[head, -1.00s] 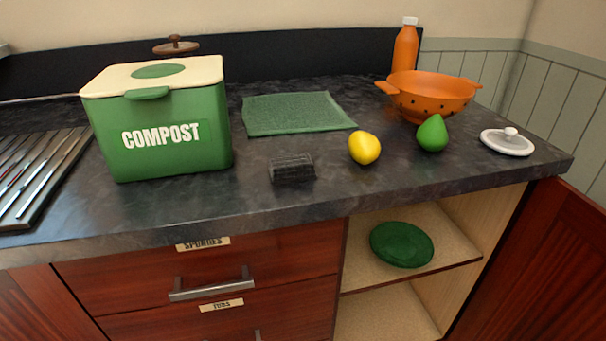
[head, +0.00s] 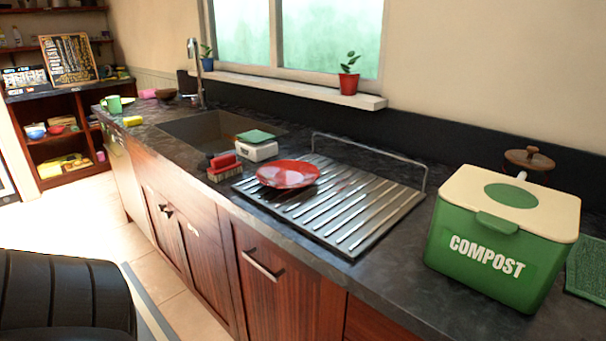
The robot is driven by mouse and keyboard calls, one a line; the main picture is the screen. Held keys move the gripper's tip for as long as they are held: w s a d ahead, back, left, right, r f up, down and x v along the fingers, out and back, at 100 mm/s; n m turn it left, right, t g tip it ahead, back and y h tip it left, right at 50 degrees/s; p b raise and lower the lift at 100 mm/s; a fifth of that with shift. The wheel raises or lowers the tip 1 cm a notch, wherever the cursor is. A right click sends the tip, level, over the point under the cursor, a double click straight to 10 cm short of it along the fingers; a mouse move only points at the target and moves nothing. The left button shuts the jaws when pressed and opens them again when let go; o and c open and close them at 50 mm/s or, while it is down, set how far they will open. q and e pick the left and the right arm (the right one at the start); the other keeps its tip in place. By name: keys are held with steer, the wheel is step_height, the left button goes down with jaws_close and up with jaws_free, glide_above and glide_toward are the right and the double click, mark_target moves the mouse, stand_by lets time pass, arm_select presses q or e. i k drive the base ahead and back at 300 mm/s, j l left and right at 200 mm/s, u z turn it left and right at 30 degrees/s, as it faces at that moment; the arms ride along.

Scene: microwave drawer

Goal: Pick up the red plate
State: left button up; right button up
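The red plate (head: 287,174) is a shallow round dish lying at the left end of the ribbed metal drying rack (head: 352,217) on the dark counter. Nothing covers it. No gripper shows in the head view, so neither is seen near the plate.
A red-topped brush (head: 224,166) and a white box with a green top (head: 257,146) stand left of the plate. The sink (head: 218,130) is behind them. A green compost bin (head: 503,236) stands right of the rack. The floor (head: 184,300) before the cabinets looks clear.

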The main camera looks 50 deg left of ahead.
mark_target(287, 173)
steer(key=u, duration=1.6)
steer(key=i+j+z, duration=0.1)
steer(key=j, duration=0.3)
steer(key=i+j+z, duration=0.15)
steer(key=j, duration=0.3)
steer(key=j+z, duration=0.1)
steer(key=j, duration=0.3)
steer(key=i, duration=0.05)
